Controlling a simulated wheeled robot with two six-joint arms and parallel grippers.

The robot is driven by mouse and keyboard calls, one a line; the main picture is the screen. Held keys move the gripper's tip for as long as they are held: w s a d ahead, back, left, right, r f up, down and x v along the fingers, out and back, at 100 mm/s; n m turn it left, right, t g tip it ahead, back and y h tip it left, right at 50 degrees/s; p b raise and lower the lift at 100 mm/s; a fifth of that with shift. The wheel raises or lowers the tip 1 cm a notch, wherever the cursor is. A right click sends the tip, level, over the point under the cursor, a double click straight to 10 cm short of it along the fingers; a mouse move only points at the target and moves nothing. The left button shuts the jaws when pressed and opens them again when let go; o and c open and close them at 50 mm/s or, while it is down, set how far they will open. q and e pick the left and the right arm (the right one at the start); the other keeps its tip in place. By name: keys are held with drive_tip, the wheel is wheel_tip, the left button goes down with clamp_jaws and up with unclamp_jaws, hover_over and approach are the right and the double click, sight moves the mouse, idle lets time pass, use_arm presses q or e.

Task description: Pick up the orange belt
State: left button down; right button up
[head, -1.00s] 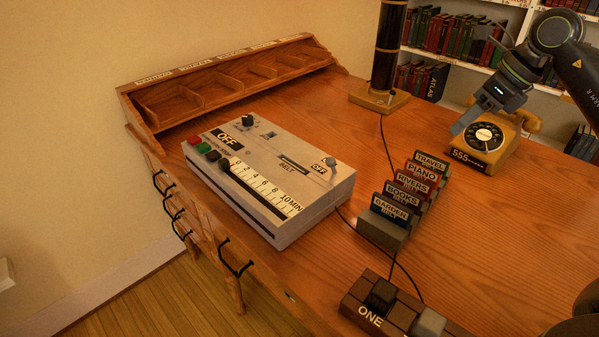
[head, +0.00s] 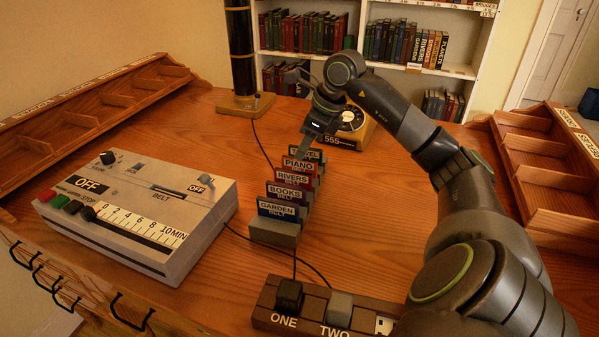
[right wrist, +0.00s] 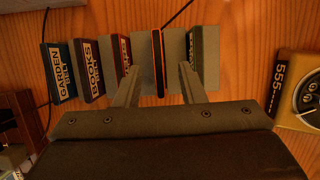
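Several labelled belts stand in a row in a grey rack (head: 273,232) on the desk. In the head view the PIANO belt (head: 297,165) is second from the back, between TRAVEL (head: 312,154) and RIVERS (head: 292,179). In the right wrist view a dark belt with orange edges (right wrist: 158,62) stands in that second place; its label is hidden from that angle. My right gripper (right wrist: 159,75) is open above the rack, with one finger on each side of this belt and a gap on both sides. It also shows in the head view (head: 304,150). My left gripper is not in view.
A grey belt machine (head: 140,215) stands on the left. A rotary phone (head: 352,125) is behind the rack, and a button block (head: 312,306) is in front. BOOKS (head: 287,193) and GARDEN (head: 279,209) belts stand close by. Desk on the right is partly covered by my arm.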

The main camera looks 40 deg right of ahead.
drive_tip(key=x, duration=0.5)
drive_tip(key=shift+s, duration=0.3)
clamp_jaws()
